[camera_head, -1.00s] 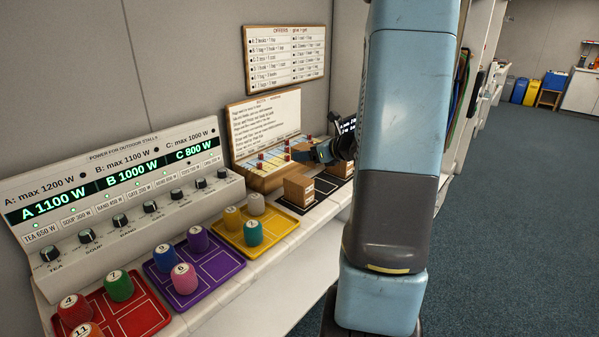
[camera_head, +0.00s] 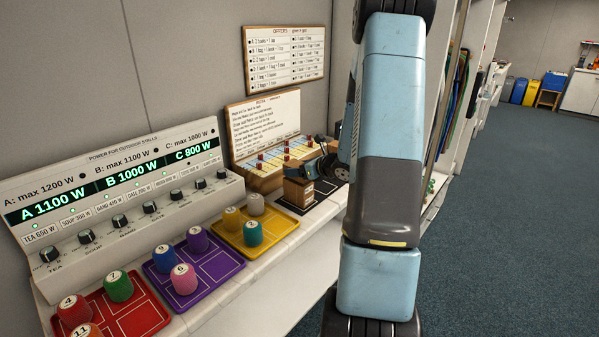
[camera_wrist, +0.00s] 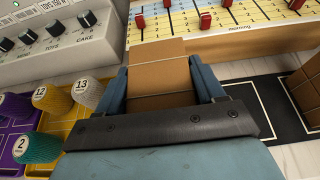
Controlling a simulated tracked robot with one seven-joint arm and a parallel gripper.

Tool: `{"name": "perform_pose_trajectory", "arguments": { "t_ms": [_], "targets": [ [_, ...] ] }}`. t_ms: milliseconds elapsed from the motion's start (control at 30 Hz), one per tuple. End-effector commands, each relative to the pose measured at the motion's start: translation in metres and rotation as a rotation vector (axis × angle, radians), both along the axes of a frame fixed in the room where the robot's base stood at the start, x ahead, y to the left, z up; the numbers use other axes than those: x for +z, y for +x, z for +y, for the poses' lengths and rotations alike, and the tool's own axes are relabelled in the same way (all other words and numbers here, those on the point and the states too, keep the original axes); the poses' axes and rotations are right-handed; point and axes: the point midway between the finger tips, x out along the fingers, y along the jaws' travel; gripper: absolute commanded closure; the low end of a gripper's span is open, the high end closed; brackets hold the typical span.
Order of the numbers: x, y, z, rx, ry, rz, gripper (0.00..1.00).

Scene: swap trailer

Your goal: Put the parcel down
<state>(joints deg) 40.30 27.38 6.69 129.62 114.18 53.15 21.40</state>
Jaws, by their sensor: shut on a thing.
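The parcel (camera_wrist: 158,65) is a brown cardboard box with a lighter tape band. In the wrist view it sits between the two blue fingers of my gripper (camera_wrist: 160,88), which is shut on it. In the head view the parcel (camera_head: 298,192) shows below my gripper (camera_head: 308,170), just beyond the yellow tray and at the near end of the black mat (camera_head: 322,187) with white outlines. The parcel looks upright and at counter level, but its underside is hidden, so I cannot tell whether it touches.
Another brown box (camera_wrist: 305,88) stands on the mat to the right. The yellow tray (camera_head: 262,246) with several numbered pots is close on the left. A wooden board with red pegs (camera_head: 262,170) stands right behind. Purple (camera_head: 215,271) and red (camera_head: 140,311) trays lie nearer.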

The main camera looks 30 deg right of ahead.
Motion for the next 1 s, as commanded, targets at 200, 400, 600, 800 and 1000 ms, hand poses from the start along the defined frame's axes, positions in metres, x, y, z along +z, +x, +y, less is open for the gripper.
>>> {"name": "perform_pose_trajectory", "arguments": {
  "t_ms": [200, 400, 600, 800, 1000],
  "targets": [
    [-0.0099, -0.0002, -0.0001, 0.0, -0.001, 0.0, 0.66],
    [-0.011, -0.0003, -0.0003, -0.001, -0.001, 0.0, 0.66],
    [-0.0117, -0.0006, -0.0006, -0.001, -0.001, 0.0, 0.18],
    [-0.0116, -0.0006, -0.001, -0.001, -0.002, -0.001, 0.06],
    [-0.01, -0.0006, -0.0012, -0.001, -0.002, -0.001, 0.06]
  ]
}}
